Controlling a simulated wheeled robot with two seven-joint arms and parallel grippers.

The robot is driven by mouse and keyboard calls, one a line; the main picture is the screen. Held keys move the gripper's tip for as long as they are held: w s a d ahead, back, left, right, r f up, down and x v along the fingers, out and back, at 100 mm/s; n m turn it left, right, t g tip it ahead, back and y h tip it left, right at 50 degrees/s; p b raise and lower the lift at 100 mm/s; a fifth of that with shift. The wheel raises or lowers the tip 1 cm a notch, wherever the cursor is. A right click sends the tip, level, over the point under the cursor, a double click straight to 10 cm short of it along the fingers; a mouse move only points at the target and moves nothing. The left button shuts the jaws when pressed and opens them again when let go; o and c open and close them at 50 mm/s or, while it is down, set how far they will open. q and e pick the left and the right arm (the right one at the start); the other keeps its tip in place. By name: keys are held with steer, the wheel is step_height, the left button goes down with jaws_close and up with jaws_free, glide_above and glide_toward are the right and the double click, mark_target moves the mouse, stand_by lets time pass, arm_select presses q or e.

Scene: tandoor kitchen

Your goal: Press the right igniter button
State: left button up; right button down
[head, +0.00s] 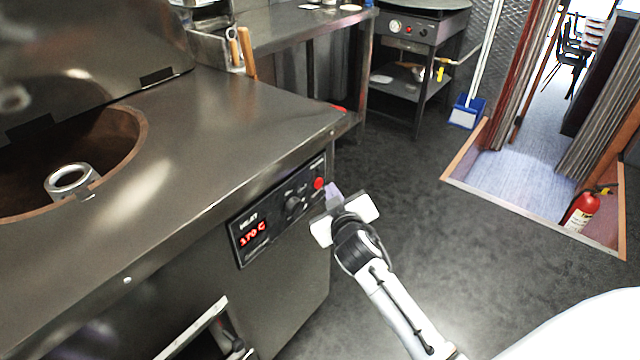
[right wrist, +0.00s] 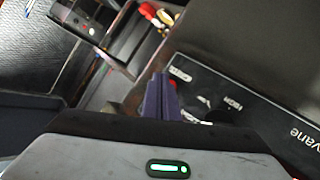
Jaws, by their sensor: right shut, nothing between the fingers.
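The black control panel (head: 278,213) on the front of the steel tandoor counter has a lit red display at its left, a knob (head: 292,204) in the middle and a round red button (head: 318,183) at its right end. My right gripper (head: 333,190) is shut and empty, its tips just right of the red button; I cannot tell if they touch it. In the right wrist view, the shut purple fingers (right wrist: 160,97) are beside the panel (right wrist: 262,112), partly over a small red spot (right wrist: 173,85). My left gripper is not in view.
The round tandoor opening (head: 130,125) is in the countertop at left. A second steel stand (head: 420,30) with a gauge and small knobs is at the back. A blue dustpan (head: 467,112) and a red fire extinguisher (head: 582,210) are at right. The dark floor between is clear.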

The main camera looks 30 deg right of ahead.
steer(key=shift+w, duration=0.1)
steer(key=shift+w+a, duration=0.15)
steer(key=shift+w, duration=0.15)
steer(key=shift+w+a, duration=0.15)
steer(key=shift+w, duration=0.3)
stand_by(0.7)
stand_by(0.4)
steer(key=shift+s+d, duration=0.3)
steer(key=shift+s, duration=0.5)
steer(key=shift+p, duration=0.3)
steer(key=s, duration=0.1)
steer(key=s+d+p, duration=0.1)
steer(key=s, duration=0.1)
steer(key=s+d+p, duration=0.1)
steer(key=shift+s, duration=0.35)
